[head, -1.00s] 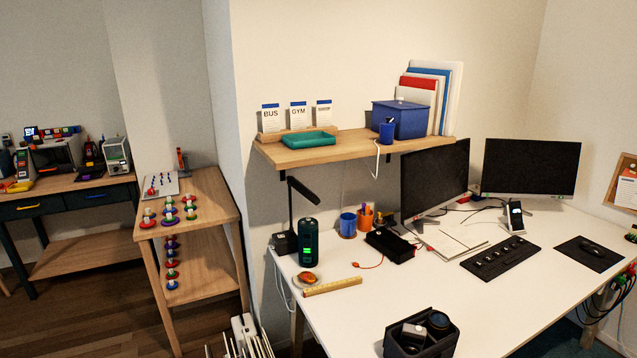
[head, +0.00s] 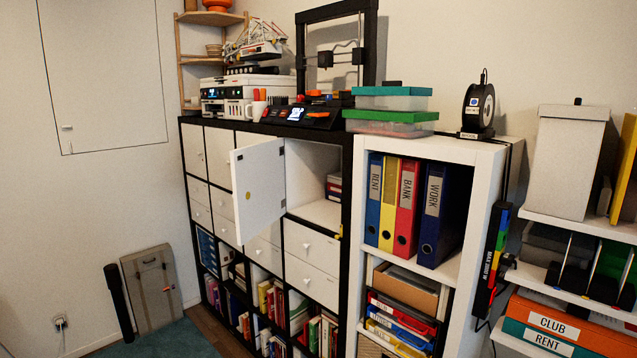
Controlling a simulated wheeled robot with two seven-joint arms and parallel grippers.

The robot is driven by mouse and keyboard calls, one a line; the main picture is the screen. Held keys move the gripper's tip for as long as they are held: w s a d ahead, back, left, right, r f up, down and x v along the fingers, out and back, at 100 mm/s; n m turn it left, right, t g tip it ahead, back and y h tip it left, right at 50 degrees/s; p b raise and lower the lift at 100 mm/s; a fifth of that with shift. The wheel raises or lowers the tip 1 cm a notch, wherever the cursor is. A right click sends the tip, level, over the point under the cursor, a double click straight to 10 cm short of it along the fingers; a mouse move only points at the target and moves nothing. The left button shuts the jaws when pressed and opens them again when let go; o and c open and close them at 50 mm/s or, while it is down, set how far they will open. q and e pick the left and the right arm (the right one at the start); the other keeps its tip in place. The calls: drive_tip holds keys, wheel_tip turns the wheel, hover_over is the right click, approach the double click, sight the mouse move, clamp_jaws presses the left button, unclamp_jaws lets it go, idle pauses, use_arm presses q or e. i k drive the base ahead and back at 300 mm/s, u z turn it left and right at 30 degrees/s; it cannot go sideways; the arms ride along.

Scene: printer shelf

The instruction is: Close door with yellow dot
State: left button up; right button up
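The white door with the yellow dot (head: 258,185) stands open on the black-framed shelf unit (head: 348,200), swung out to the left of its compartment. The yellow dot (head: 248,196) is on the door's face, near its middle. The open compartment (head: 318,210) shows a bare white floor and some dark red and blue items at its right side. Neither of my grippers is in view.
Closed white doors and drawers (head: 312,247) surround the open one. A 3D printer (head: 337,57) and boxes stand on top. A white shelf with binders (head: 408,205) stands to the right.

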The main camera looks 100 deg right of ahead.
sight(257, 170)
drive_tip(key=z, duration=1.55)
drive_tip(key=i, duration=2.55)
drive_tip(key=z, duration=2.6)
